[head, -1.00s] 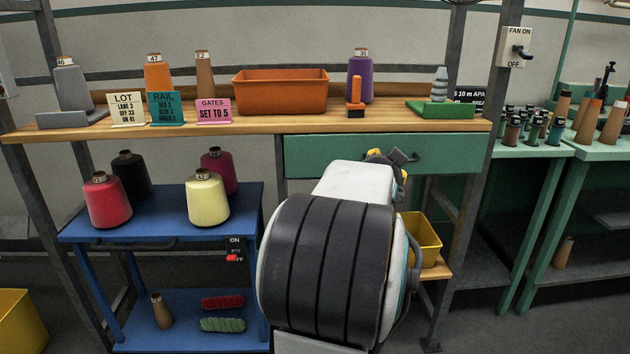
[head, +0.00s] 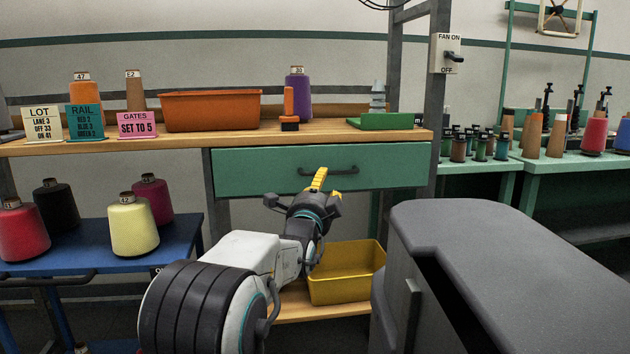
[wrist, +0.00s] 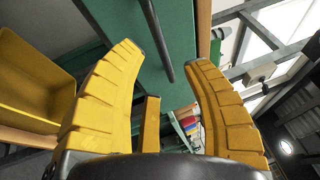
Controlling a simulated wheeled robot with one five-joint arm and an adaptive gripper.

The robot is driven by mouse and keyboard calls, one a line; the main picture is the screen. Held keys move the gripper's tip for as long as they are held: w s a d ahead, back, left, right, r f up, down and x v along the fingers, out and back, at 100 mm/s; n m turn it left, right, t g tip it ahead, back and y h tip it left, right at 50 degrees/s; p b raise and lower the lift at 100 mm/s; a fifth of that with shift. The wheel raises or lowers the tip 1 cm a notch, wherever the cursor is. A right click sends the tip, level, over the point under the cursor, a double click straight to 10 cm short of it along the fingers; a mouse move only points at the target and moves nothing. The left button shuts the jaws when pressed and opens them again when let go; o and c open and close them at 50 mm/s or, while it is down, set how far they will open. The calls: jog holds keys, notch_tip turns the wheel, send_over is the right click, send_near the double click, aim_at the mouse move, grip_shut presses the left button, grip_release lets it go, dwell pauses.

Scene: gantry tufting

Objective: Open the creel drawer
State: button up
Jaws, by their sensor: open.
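The creel drawer (head: 250,172) is a green panel under the wooden worktop, and its front looks flush with the frame. Its dark bar handle (head: 330,171) sits right of the panel's middle. My gripper (head: 320,180) is in front of the drawer, just below the handle in the head view. In the wrist view my gripper (wrist: 168,52) has its yellow fingers spread wide and empty. The dark handle (wrist: 157,40) shows between the fingertips there, ahead of them against the green drawer front (wrist: 180,30). I cannot tell if a finger touches it.
A yellow bin (head: 350,275) stands on a low shelf below the drawer. An orange tray (head: 210,111) and a purple cone (head: 298,90) stand on the worktop (head: 380,134). A blue cart (head: 180,240) with yarn cones is at left.

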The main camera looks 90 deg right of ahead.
aim_at(326, 180)
jog(key=shift+b+x, duration=1.45)
jog(key=shift+x, duration=1.9)
jog(key=shift+c, duration=0.4)
grip_shut()
